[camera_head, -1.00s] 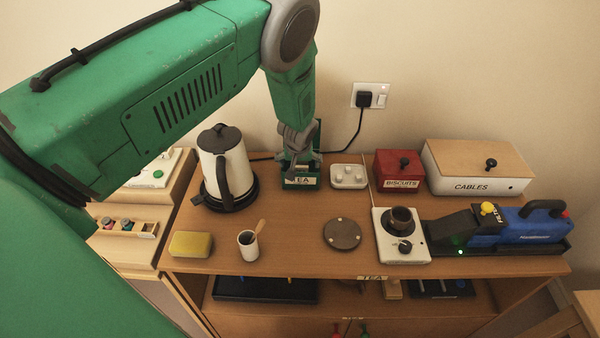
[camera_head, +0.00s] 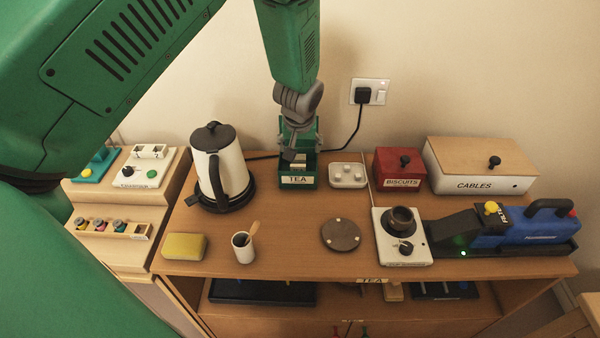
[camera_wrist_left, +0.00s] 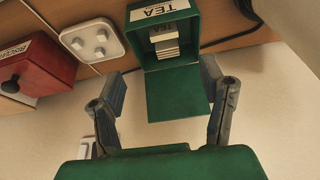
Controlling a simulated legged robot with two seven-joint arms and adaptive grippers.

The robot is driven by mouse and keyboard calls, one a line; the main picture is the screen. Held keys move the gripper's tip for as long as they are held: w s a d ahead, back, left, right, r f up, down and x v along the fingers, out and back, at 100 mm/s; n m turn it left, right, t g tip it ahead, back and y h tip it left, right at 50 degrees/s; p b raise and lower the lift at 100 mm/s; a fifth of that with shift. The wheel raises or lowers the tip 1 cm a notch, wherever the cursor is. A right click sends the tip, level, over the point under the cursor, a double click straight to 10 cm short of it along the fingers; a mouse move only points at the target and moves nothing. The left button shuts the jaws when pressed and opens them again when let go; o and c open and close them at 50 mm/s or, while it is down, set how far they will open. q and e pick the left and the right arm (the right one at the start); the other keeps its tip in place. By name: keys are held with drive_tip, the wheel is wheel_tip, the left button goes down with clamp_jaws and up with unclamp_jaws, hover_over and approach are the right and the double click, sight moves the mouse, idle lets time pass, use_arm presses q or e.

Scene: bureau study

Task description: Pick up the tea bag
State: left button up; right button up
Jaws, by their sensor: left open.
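The green tea box (camera_head: 297,181), labelled TEA, stands open at the back of the desk top beside the kettle. In the left wrist view, pale tea bags (camera_wrist_left: 167,46) sit in a stack inside the open box (camera_wrist_left: 135,36), with its green lid panel (camera_wrist_left: 176,95) toward me. My left gripper (camera_head: 294,148) is above the box in the head view. In the left wrist view its fingers (camera_wrist_left: 163,76) are spread apart, on either side of the lid panel, with nothing held between them. My right gripper is not in view.
A white kettle (camera_head: 222,165) stands close left of the box. A cup with a stick (camera_head: 243,246) and a yellow sponge (camera_head: 184,246) are in front. The wall is close behind.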

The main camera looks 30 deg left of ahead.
sight(298, 165)
use_arm(q)
drive_tip(key=x, duration=0.4)
drive_tip(key=a+x, duration=0.1)
drive_tip(key=x, duration=0.2)
drive_tip(key=shift+s+f, duration=0.1)
drive_tip(key=shift+s, duration=0.15)
drive_tip(key=shift+w+f+p, duration=0.1)
drive_tip(key=shift+f+p, duration=0.2)
drive_tip(key=shift+f, duration=0.2)
drive_tip(key=x, duration=0.4)
drive_tip(key=shift+w+f+p, duration=0.2)
drive_tip(key=shift+f+p, duration=0.05)
drive_tip(key=shift+p, duration=0.1)
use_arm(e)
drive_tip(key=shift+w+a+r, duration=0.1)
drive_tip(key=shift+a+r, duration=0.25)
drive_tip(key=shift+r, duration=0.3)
use_arm(q)
drive_tip(key=shift+d, duration=0.1)
drive_tip(key=c, duration=0.8)
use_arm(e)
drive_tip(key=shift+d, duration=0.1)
